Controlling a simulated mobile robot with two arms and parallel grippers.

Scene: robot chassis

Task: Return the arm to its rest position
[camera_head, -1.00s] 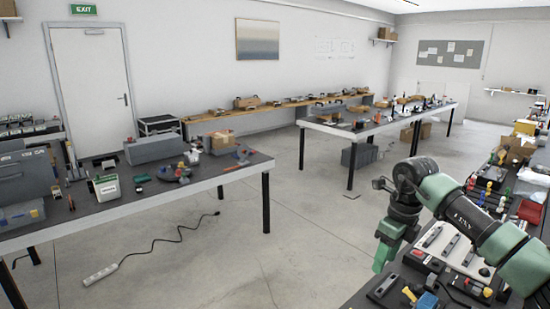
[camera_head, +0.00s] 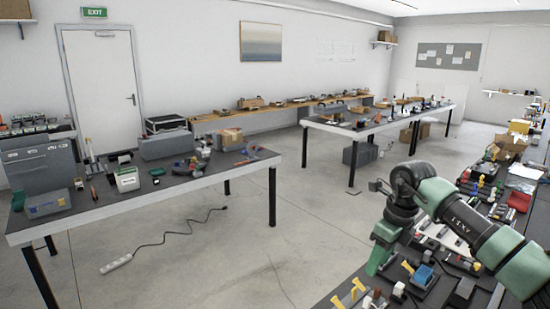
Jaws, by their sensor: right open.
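My right arm (camera_head: 462,222) comes in from the right edge, green and dark grey, and bends at a dark elbow-like joint (camera_head: 403,180). Its gripper (camera_head: 381,262) hangs down at the arm's left end, over the left edge of the right-hand workbench. A green finger shows. I see nothing held in it, and the gripper is open. The arm hides part of the bench behind it. My left gripper is not in view.
The right-hand workbench (camera_head: 330,300) carries small tools, yellow pieces and a blue block (camera_head: 422,277) below the arm. A left table (camera_head: 150,208) and a back table (camera_head: 385,127) hold many parts. Open concrete floor (camera_head: 230,250) lies between, with a power strip (camera_head: 116,264).

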